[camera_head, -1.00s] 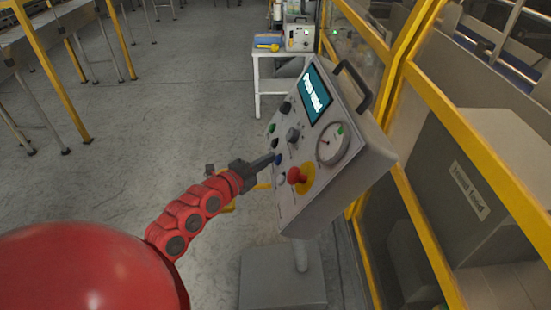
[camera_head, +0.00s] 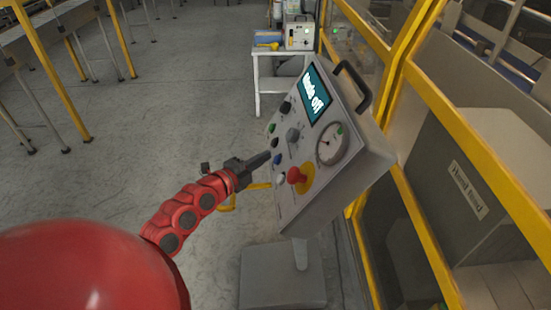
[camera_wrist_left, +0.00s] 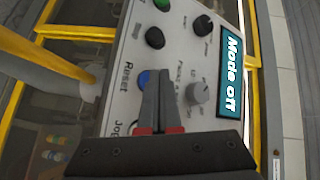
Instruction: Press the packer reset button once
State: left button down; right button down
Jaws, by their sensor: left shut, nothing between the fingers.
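The packer control panel (camera_head: 312,190) is a tilted grey box on a post. Its blue button (camera_head: 278,159) sits on the left part of its face. In the left wrist view the blue button (camera_wrist_left: 144,77) is beside the "Reset" label, partly hidden by my fingers. My left gripper (camera_head: 268,156) is shut and empty, its tips just left of the blue button, seemingly a little apart from it. It also shows in the left wrist view (camera_wrist_left: 157,75). The panel screen (camera_head: 315,94) reads "Mode off". My right gripper is not in view.
Beside the blue button are a red mushroom button (camera_head: 296,175) on yellow, a grey knob (camera_head: 292,135), black and green buttons and a dial gauge (camera_head: 332,143). Yellow guard rails (camera_head: 440,190) stand at right. A white table (camera_head: 285,54) is behind.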

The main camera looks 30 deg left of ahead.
pick_arm(q)
jog(key=s+a, duration=0.1)
jog(key=a+r, duration=0.1)
jog(key=s+a+r, duration=0.1)
jog(key=shift+s+a+r+p, duration=0.25)
jog(key=shift+s+p, duration=0.05)
dwell(0.3)
dwell(0.8)
